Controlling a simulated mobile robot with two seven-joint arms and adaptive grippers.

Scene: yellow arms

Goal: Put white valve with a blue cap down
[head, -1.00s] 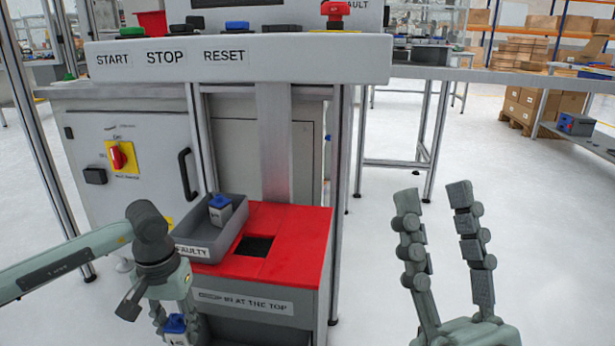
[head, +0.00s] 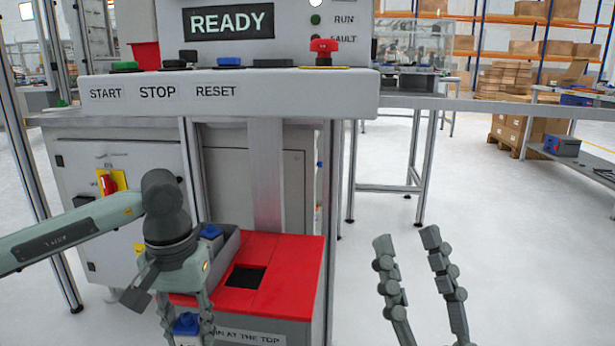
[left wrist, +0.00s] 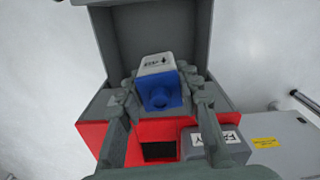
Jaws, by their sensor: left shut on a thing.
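A white valve with a blue cap (head: 186,325) is in my left gripper (head: 187,322), low in front of the red-topped box (head: 285,268). In the left wrist view the fingers are on both sides of the valve's white body (left wrist: 157,63) and blue cap (left wrist: 160,96). Behind it there lies a grey open bin (left wrist: 110,40). My right gripper (head: 407,240) is open and empty at the right, over bare floor. A second blue-capped valve (head: 211,232) sits in the grey tray (head: 232,245), which my left wrist partly hides.
The red top has a dark square opening (head: 245,277) and a label on its front. A grey control panel (head: 230,95) with buttons overhangs the box, its screen (head: 232,22) reading READY. A metal post (head: 265,175) stands behind the box.

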